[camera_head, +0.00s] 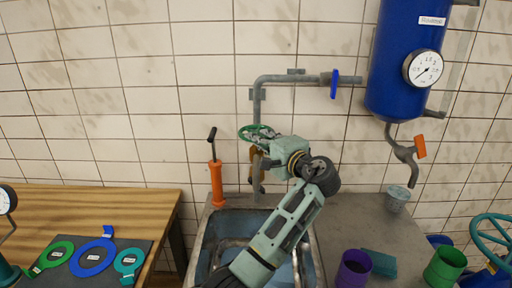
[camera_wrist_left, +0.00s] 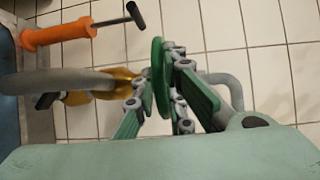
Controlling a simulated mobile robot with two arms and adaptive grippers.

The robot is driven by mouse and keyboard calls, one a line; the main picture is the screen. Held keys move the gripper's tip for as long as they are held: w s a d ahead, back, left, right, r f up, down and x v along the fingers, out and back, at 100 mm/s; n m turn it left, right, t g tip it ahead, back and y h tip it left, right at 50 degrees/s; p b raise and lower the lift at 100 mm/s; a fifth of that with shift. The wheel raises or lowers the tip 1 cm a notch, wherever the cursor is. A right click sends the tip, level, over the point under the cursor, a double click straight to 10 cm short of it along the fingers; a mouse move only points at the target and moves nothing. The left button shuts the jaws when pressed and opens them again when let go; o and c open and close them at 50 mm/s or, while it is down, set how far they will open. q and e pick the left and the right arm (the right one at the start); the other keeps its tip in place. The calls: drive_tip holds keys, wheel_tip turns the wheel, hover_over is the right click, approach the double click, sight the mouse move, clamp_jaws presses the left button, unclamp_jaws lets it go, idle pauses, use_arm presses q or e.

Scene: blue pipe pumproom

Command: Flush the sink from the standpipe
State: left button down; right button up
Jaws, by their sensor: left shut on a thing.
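The standpipe (camera_head: 258,95) is a grey pipe that runs along the tiled wall and bends down behind the sink. It has a brass valve body (camera_head: 253,156) with a green handwheel (camera_head: 250,129). My left gripper (camera_head: 262,136) is shut on the handwheel's rim. In the left wrist view the handwheel (camera_wrist_left: 158,78) stands edge-on between the fingers, with the brass body (camera_wrist_left: 118,76) and grey spout (camera_wrist_left: 50,81) to its left. The sink (camera_head: 210,232) lies below, partly hidden by my left arm. Whether water runs cannot be told. My right gripper is out of view.
A blue lever (camera_head: 334,84) sits on the upper pipe. An orange hand pump (camera_head: 216,183) stands left of the standpipe. At right are a blue tank (camera_head: 402,60) with a gauge, an orange-handled tap (camera_head: 420,147), a mesh cup (camera_head: 396,197) and purple (camera_head: 354,270) and green (camera_head: 445,266) cups.

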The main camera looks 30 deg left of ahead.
use_arm(q)
drive_tip(key=shift+w+d+f+n+g+y+b, duration=0.1)
drive_tip(key=shift+w+d+n+g+y+b, duration=0.1)
drive_tip(key=shift+n+g+b, duration=0.3)
drive_tip(key=shift+w+d+r+n+g+y+b, duration=0.1)
drive_tip(key=shift+n+g+y+b, duration=0.15)
drive_tip(key=shift+g, duration=0.4)
drive_tip(key=shift+w+d+f+n+g+y+b, duration=0.15)
drive_tip(key=shift+n+g+b, duration=0.1)
drive_tip(key=shift+n+g, duration=0.25)
drive_tip(key=shift+a+g, duration=0.1)
drive_tip(key=shift+g, duration=0.15)
drive_tip(key=c, duration=1.8)
unclamp_jaws()
drive_tip(key=shift+w, duration=0.1)
drive_tip(key=v, duration=1.2)
